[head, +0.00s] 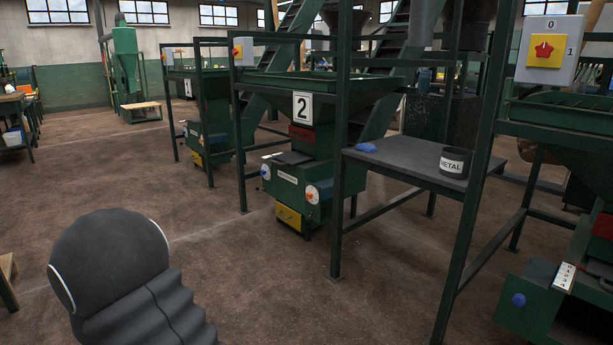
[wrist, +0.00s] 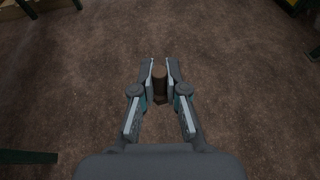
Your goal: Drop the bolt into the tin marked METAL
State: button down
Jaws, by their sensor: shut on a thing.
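The tin marked METAL (head: 455,161) is a dark round tin with a white label. It stands upright on a grey shelf (head: 420,160) at the right of the head view. My gripper (wrist: 160,66) shows in the wrist view, shut on a brown, rusty-looking piece, which seems to be the bolt (wrist: 160,86). The bolt sits between the two fingers, above the brown floor. Part of the bolt is hidden by the fingers. The gripper is not in the head view, so its distance from the tin cannot be told.
A blue cloth-like item (head: 366,148) lies on the shelf left of the tin. Green frame posts (head: 341,140) stand at the shelf's front corners. A green machine marked 2 (head: 303,108) stands behind. The brown floor (head: 230,290) in front is clear.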

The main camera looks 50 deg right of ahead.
aim_at(446, 174)
jog(key=z, duration=0.55)
jog(key=i, duration=1)
jog(key=z, duration=0.95)
